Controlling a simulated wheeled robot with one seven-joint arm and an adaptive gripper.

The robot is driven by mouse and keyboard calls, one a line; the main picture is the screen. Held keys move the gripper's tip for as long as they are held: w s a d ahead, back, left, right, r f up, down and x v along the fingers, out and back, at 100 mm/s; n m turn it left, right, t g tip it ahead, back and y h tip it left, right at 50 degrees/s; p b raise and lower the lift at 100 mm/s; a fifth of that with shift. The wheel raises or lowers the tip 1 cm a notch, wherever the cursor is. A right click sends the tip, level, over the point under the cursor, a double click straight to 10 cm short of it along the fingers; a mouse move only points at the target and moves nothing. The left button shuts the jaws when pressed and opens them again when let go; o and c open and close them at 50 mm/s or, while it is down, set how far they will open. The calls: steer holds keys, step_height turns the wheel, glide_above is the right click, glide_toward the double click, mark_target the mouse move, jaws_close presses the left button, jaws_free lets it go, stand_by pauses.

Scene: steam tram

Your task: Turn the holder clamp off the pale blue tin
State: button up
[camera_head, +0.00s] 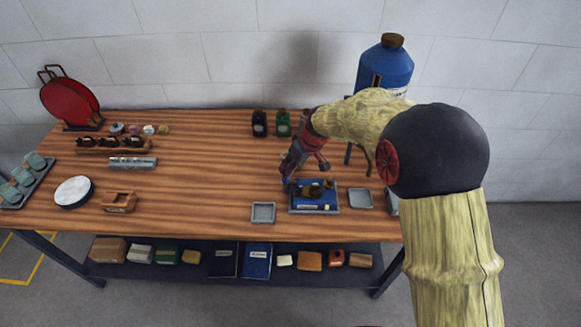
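A dark blue holder base (325,208) with a pale label on its front edge sits on the right part of the wooden table. Brown and dark parts (313,191) stand on it; which of them is the clamp is too small to tell. I cannot pick out the pale blue tin with certainty. My gripper (288,183) reaches down from the right to the left end of the holder. A small blue patch shows at its tip. Whether the fingers touch anything, or are open or shut, cannot be made out.
Grey square trays flank the holder, one at its left (263,212) and one at its right (360,198). Two dark bottles (271,123) and a large blue canister (385,68) stand behind. The wooden tabletop (205,180) is clear at centre left.

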mark_target(289, 180)
steer(key=shift+n, duration=0.4)
steer(key=shift+b+x, duration=0.45)
steer(key=shift+x, duration=3.35)
steer(key=shift+s+a, duration=0.1)
jaws_close()
